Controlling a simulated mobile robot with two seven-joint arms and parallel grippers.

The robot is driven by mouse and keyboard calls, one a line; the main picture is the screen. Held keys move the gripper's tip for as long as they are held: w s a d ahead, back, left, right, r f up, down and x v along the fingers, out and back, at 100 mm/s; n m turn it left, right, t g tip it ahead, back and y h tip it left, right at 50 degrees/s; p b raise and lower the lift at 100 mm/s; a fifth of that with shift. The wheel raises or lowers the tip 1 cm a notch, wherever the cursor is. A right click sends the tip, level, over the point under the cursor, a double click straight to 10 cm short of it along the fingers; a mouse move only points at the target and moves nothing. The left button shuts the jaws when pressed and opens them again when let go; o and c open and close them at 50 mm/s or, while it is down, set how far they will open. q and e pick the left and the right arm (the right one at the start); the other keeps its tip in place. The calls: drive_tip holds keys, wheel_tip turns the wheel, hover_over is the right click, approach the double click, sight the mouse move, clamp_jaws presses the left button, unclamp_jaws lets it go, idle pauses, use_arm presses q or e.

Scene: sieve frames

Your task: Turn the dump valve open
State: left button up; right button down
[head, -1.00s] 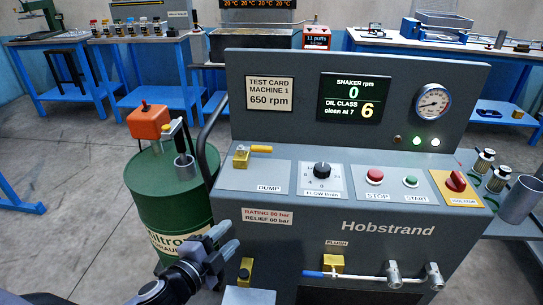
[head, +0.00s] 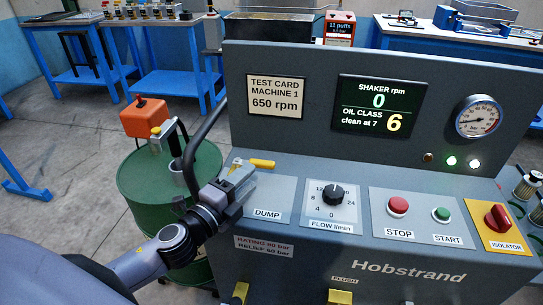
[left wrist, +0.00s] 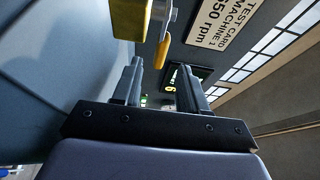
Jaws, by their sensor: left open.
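The dump valve has a yellow lever (head: 262,163) that points right along the panel above the DUMP label (head: 267,214). Its body is partly hidden behind my left gripper (head: 240,178) in the head view. My left gripper is open and empty, just in front of the valve. In the left wrist view, the two dark fingers (left wrist: 162,78) stand apart. The yellow valve body (left wrist: 127,18) and the lever (left wrist: 163,50) show beyond the fingertips. I cannot tell whether a finger touches the valve. My right gripper is not in view.
The flow knob (head: 333,195), red STOP button (head: 397,205), green START button (head: 441,214) and red isolator (head: 497,217) lie to the right on the panel. A green drum (head: 140,190) stands left of the machine.

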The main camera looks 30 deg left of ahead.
sight(260, 167)
use_arm(q)
drive_tip(key=shift+w+d+p, duration=0.15)
drive_tip(key=shift+w, duration=1)
drive_tip(key=shift+w+d+p, duration=0.2)
drive_tip(key=shift+w, duration=0.95)
drive_tip(key=shift+w+d+p, duration=0.15)
drive_tip(key=shift+w, duration=1)
clamp_jaws()
